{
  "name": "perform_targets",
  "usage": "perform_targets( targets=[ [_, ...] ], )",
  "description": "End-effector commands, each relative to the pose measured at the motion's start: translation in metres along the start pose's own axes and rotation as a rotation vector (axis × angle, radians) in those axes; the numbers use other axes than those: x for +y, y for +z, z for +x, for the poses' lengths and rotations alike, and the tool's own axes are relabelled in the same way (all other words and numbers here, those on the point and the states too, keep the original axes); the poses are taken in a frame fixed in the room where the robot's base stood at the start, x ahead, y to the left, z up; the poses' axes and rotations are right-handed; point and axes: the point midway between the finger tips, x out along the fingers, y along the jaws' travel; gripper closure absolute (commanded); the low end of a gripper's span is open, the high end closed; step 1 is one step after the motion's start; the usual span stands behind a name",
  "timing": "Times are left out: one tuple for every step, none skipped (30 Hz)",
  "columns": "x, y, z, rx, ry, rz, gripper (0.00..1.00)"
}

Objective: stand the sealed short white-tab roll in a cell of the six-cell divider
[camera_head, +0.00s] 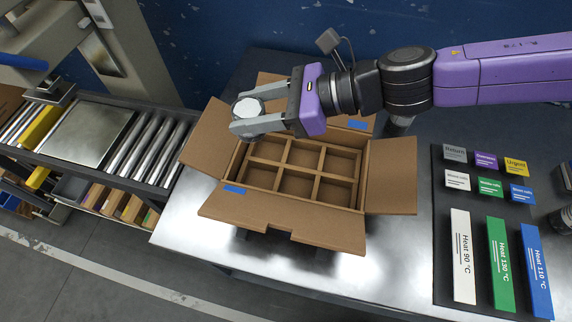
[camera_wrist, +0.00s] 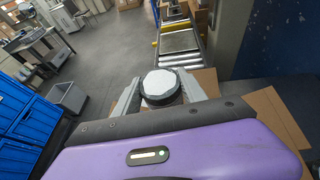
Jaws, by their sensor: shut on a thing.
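My gripper (camera_head: 262,113) is shut on a short round roll (camera_head: 248,108) with a pale, many-sided top face and a dark rim. In the wrist view the roll (camera_wrist: 160,86) sits upright between the two grey fingers. No tab shows clearly on it. My gripper holds it above the back left corner of the open cardboard box. The six-cell divider (camera_head: 284,167) fills the box, and its visible cells look empty. My gripper and the roll hide part of the back left of the divider.
The cardboard box (camera_head: 290,229) stands on a metal table (camera_head: 400,240) with its flaps spread outward. A roller conveyor (camera_head: 150,150) lies to the left. A dark board (camera_head: 465,215) with coloured label cards and heat strips lies to the right. A blue wall stands behind.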

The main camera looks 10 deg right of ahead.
Motion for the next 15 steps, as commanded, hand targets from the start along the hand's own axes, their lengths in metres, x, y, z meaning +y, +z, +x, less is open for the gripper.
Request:
perform_targets(
  targets=[
    [0.006,0.004,-0.001,0.000,0.007,-0.006,1.00],
    [0.008,0.003,0.000,0.000,0.010,-0.006,1.00],
    [0.011,0.002,0.001,0.000,0.012,-0.007,1.00],
    [0.011,-0.001,0.002,-0.001,0.010,-0.006,1.00],
    [0.010,-0.004,0.004,0.000,0.007,-0.003,1.00],
    [0.010,-0.011,0.006,0.000,0.005,-0.001,1.00],
    [0.010,-0.017,0.009,0.000,0.004,0.000,1.00],
    [0.010,-0.023,0.012,0.000,0.005,0.000,1.00],
    [0.010,-0.031,0.016,-0.001,0.005,0.002,1.00],
    [0.010,-0.039,0.018,-0.001,0.005,0.002,1.00],
    [0.010,-0.045,0.021,-0.001,0.005,0.001,1.00],
    [0.010,-0.054,0.025,-0.001,0.005,0.001,1.00],
    [0.010,-0.061,0.028,0.000,0.005,0.001,1.00],
    [0.010,-0.068,0.031,-0.001,0.005,0.001,1.00],
    [0.010,-0.076,0.034,-0.001,0.005,0.001,1.00]
  ],
)
